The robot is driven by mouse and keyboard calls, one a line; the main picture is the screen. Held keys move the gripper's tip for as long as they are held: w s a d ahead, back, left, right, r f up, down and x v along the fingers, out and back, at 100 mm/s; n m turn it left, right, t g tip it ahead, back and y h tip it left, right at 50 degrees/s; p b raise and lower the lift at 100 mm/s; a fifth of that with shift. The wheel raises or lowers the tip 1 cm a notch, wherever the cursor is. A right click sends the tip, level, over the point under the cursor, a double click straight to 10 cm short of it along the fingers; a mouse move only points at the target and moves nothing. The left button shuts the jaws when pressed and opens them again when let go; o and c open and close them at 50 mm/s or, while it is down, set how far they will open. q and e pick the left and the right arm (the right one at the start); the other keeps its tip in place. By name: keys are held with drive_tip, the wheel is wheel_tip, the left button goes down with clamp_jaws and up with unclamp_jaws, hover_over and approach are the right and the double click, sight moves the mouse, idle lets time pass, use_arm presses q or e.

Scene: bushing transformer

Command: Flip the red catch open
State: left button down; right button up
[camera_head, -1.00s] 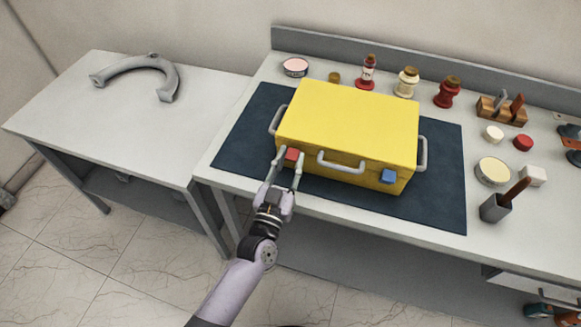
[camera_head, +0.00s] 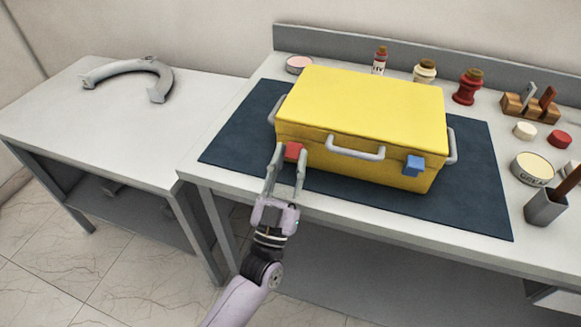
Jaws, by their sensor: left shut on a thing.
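A closed yellow case (camera_head: 365,108) lies on a dark blue mat (camera_head: 460,205) on the table. The red catch (camera_head: 293,151) is on the left of the case's front face. A blue catch (camera_head: 414,165) is on the right, with a grey carry handle (camera_head: 355,148) between them. My left gripper (camera_head: 288,152) reaches up from below, with a finger on either side of the red catch, shut on it. The right gripper is not in view.
A grey cup with a brush (camera_head: 545,207), a round tin (camera_head: 531,168) and small lids stand to the right. Jars, including a red one (camera_head: 468,87), stand behind the case. A horseshoe-shaped grey piece (camera_head: 127,73) lies on the left table.

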use_arm(q)
drive_tip(key=shift+f, duration=0.1)
idle(0.3)
drive_tip(key=c, duration=1.3)
unclamp_jaws()
drive_tip(key=v, duration=1.2)
